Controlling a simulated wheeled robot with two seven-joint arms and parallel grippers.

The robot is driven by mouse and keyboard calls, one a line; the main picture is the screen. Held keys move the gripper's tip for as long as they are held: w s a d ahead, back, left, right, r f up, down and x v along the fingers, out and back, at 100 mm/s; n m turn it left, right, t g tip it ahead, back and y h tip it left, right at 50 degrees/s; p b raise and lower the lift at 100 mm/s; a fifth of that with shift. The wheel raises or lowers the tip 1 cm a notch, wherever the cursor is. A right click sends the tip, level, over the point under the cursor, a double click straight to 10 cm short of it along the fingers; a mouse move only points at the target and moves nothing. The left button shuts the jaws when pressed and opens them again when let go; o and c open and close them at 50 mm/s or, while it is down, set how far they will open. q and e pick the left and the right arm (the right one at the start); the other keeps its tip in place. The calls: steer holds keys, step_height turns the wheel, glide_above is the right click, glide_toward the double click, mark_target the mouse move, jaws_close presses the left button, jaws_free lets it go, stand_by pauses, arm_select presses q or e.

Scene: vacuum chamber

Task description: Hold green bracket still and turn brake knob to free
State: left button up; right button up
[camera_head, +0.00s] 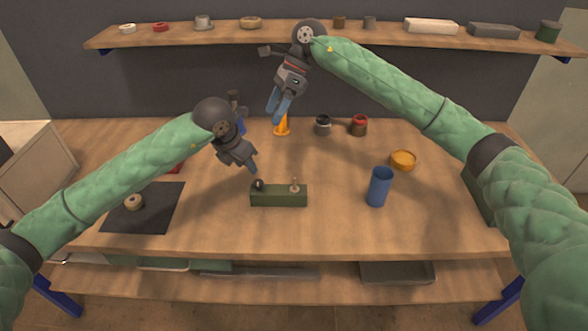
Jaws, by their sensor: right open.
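A green bracket (280,197) lies on the table in front of me, its long side running left to right. A dark round knob (258,184) sits on its left end. A small pale metal post (295,187) stands on its right part. I cannot tell which of these is the brake knob. My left gripper (252,168) points down just above and behind the dark knob, apparently apart from it; its finger gap does not show. My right gripper (277,109) is open and empty, fingers down, higher up and further back, near an orange object.
The orange object (282,126), two small jars (323,125) (358,126), an orange bowl (403,160) and a blue cup (379,188) stand behind and right. A black mat (146,215) with a ring (133,202) lies left. The table front is clear.

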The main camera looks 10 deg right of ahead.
mark_target(294, 188)
steer(key=s+d+f+t+h, duration=0.1)
steer(key=f+h, duration=0.1)
steer(key=f, duration=0.4)
steer(key=s+d+f+n+t+h, duration=0.1)
steer(key=s+f+h, duration=0.1)
steer(key=f, duration=0.4)
steer(key=s+d+f+t+h, duration=0.1)
steer(key=d+f, duration=0.1)
steer(key=f, duration=0.4)
steer(key=shift+s+d+f+h, duration=0.1)
steer(key=shift+s+h, duration=0.05)
steer(key=shift+h, duration=0.25)
steer(key=shift+f, duration=3.75)
steer(key=shift+c, duration=0.2)
